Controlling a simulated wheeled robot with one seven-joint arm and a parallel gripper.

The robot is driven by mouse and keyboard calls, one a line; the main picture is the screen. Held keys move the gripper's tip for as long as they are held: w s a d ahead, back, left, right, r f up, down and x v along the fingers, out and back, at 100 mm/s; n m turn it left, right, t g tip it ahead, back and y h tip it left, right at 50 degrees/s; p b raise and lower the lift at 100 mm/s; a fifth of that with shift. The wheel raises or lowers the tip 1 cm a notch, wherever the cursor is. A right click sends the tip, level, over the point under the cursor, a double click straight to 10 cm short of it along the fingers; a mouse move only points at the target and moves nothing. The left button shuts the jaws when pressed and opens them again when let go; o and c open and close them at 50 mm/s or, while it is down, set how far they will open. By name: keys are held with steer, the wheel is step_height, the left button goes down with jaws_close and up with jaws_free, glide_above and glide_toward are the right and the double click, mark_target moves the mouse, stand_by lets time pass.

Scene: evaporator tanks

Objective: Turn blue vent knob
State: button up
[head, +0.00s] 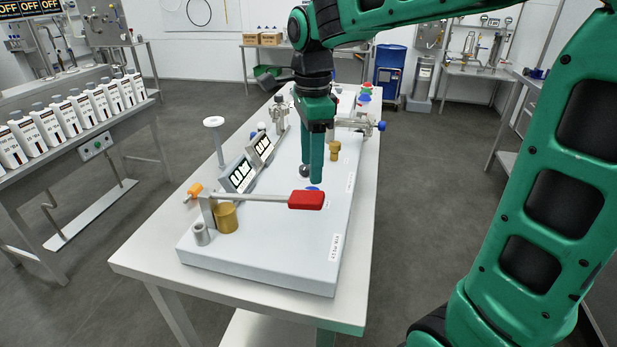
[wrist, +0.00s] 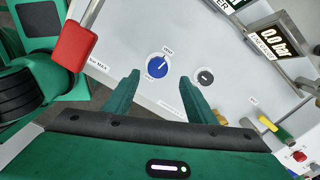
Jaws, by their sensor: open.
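The blue vent knob (wrist: 157,67) is a round blue dial on a white disc with a pale pointer mark, set in the pale panel. In the head view only a sliver of it (head: 312,188) shows below my gripper (head: 314,178). In the wrist view my gripper (wrist: 158,88) is open, its two green fingers apart, with the knob between and just beyond the fingertips. The fingers appear above the panel. I cannot tell whether they touch the knob.
A red-handled lever (head: 306,200) stands close to the knob, and also shows in the wrist view (wrist: 82,50). A dark knob (wrist: 204,77) sits beside the blue one. Digital displays (head: 239,174) line the panel's left. A brass cylinder (head: 226,218) stands near the front.

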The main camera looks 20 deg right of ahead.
steer(key=shift+r, duration=2.2)
steer(key=f+n, duration=0.3)
steer(key=n, duration=0.2)
steer(key=f+n, duration=0.4)
steer(key=n, duration=0.1)
steer(key=f+n, duration=0.3)
steer(key=n, duration=0.3)
steer(key=shift+s+f, duration=0.2)
steer(key=shift+f, duration=0.2)
